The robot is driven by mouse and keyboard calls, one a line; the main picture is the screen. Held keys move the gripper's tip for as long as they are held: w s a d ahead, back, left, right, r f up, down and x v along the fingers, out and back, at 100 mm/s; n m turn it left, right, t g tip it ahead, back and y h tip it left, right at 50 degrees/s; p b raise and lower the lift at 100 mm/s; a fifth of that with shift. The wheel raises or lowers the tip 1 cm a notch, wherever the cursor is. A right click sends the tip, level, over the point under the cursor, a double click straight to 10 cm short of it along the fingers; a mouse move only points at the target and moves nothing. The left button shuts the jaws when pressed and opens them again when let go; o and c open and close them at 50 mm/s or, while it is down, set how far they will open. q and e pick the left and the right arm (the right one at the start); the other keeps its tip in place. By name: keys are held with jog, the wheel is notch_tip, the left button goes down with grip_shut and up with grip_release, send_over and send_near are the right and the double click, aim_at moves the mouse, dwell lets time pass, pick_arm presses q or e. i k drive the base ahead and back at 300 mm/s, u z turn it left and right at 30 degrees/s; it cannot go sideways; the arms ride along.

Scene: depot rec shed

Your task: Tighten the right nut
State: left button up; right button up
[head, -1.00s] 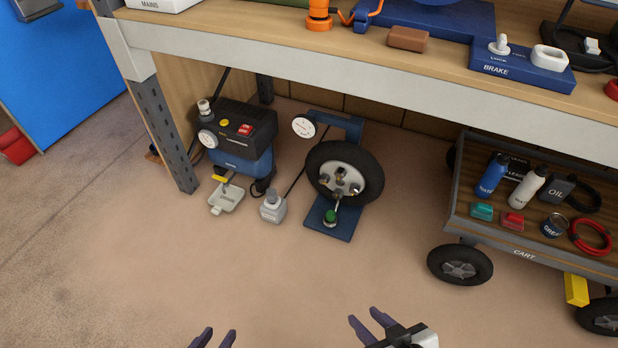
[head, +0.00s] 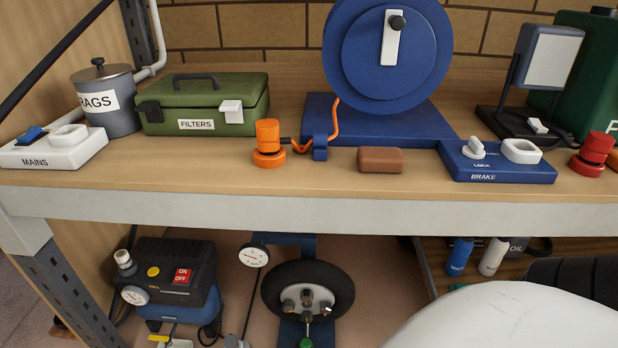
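The small wheel (head: 345,285) with a black tyre stands under the workbench on a blue stand. Its pale hub carries several nuts, and the right nut (head: 327,308) shows as a small stud on the hub's right side. I cannot tell how tight it is. A valve stem with a green part (head: 306,343) is at the wheel's lower edge, cut off by the frame. Neither of my grippers is in view. A large white rounded part of my own arm fills the lower right.
The bench edge (head: 400,213) overhangs the wheel. On top are a mains switch (head: 65,157), rags tin (head: 112,120), green filters box (head: 210,117), blue reel (head: 360,60), brown block (head: 380,166) and brake panel (head: 500,172). A compressor (head: 165,268) and round gauge (head: 254,256) are left of the wheel.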

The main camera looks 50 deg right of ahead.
aim_at(326, 306)
jog(key=z, duration=0.55)
jog(key=i, duration=0.8)
jog(key=z, duration=0.65)
jog(key=i, duration=0.45)
